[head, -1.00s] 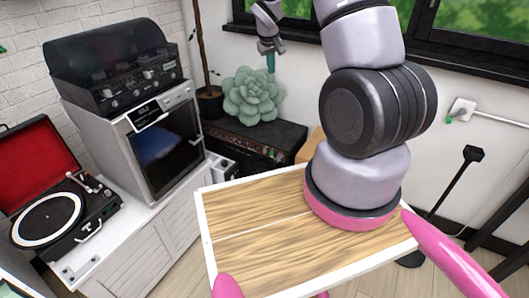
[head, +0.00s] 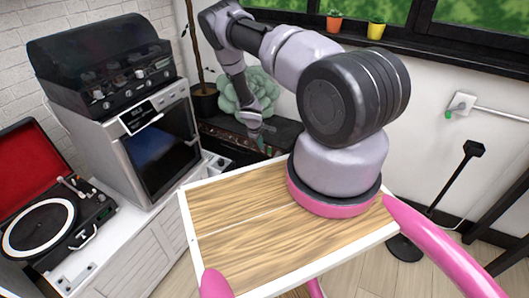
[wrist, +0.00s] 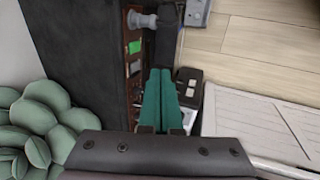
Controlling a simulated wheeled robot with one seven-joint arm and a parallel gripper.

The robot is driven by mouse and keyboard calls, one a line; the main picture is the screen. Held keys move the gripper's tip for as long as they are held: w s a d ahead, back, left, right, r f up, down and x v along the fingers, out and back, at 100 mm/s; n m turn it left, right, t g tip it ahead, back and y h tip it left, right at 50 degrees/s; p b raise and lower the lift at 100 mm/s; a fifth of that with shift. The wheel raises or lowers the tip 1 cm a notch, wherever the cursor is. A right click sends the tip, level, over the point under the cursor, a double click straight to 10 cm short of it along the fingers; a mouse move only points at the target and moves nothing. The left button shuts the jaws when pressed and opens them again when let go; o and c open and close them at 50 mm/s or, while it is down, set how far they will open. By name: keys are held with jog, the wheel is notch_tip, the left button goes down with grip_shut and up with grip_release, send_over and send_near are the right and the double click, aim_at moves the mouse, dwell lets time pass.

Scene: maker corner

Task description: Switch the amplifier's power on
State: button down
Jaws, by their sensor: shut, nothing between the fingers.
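The amplifier (head: 285,126) is a dark box in the corner, largely behind my arm in the head view. In the wrist view its dark top (wrist: 80,50) fills the upper left. My gripper (head: 261,140) is shut and empty, with green fingers. In the wrist view the fingers (wrist: 161,88) are just beside the panel; contact cannot be told.
A pale green succulent (head: 245,92) sits on the amplifier. A white oven (head: 158,140) and a turntable (head: 55,225) stand on the left. A small black box (wrist: 188,85) is close to the fingers. Wooden floor (wrist: 245,50) is open beyond the panel.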

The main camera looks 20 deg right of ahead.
aim_at(270, 151)
jog(key=shift+s+f, duration=0.1)
jog(key=shift+f, duration=0.2)
jog(key=shift+w+d+f, duration=0.75)
jog(key=shift+d+f, duration=0.2)
jog(key=shift+f, duration=0.7)
jog(key=shift+w+d+f, duration=0.75)
jog(key=shift+d+f, duration=0.2)
jog(key=shift+f, duration=0.75)
jog(key=shift+w+d+f, duration=0.75)
jog(key=shift+d+f, duration=0.2)
jog(key=shift+f, duration=0.7)
